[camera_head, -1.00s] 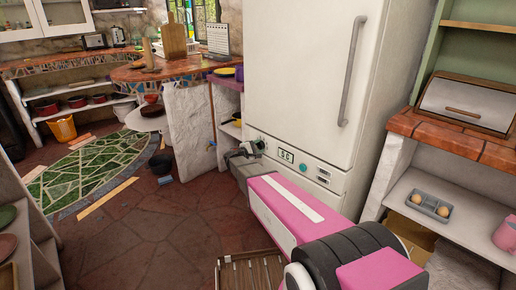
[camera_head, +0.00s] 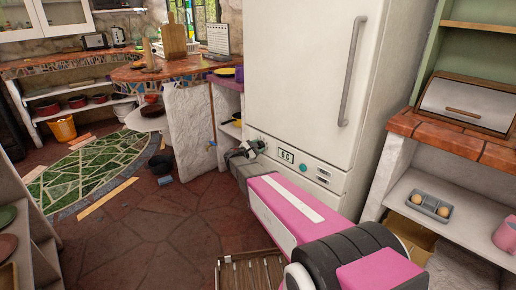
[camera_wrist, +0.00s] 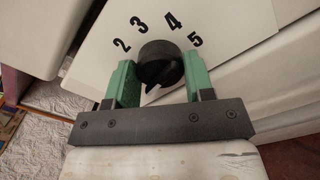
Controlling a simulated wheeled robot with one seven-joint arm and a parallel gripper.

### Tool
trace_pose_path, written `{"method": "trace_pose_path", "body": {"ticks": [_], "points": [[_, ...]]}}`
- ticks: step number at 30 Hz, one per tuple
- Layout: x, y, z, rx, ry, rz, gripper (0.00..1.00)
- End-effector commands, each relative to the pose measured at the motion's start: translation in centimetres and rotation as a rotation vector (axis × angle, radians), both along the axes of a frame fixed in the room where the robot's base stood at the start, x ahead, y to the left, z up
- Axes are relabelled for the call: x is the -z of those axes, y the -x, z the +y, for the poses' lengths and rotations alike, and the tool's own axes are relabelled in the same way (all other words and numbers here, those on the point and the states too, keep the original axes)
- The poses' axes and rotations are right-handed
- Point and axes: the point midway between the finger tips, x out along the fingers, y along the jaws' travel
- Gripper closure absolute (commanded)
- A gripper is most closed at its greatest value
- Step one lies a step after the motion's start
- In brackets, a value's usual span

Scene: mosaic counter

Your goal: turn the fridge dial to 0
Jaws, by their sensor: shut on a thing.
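The fridge dial (camera_wrist: 158,62) is a round black knob on the white fridge panel. Printed numbers 2, 3, 4 and 5 show along its upper side in the wrist view. In the head view my gripper (camera_head: 250,149) is at the left end of the fridge's control panel.
The white fridge (camera_head: 300,80) has a long vertical handle (camera_head: 352,70). A rough white counter wall (camera_head: 192,125) stands close to the left of my gripper. A slatted wooden crate (camera_head: 250,272) is on the floor beside my arm. Floor at left is mostly open.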

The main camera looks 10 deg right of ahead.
Motion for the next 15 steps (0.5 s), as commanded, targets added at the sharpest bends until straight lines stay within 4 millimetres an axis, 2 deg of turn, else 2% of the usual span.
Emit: {"method": "trace_pose_path", "body": {"ticks": [9,10,12,15], "points": [[0.10,0.07,0.06,-0.001,0.000,0.005,0.75],[0.11,0.06,0.07,-0.001,0.000,0.005,0.48],[0.10,0.06,0.06,0.000,0.000,0.004,0.26],[0.06,0.05,0.04,-0.001,0.000,0.003,0.26]]}}
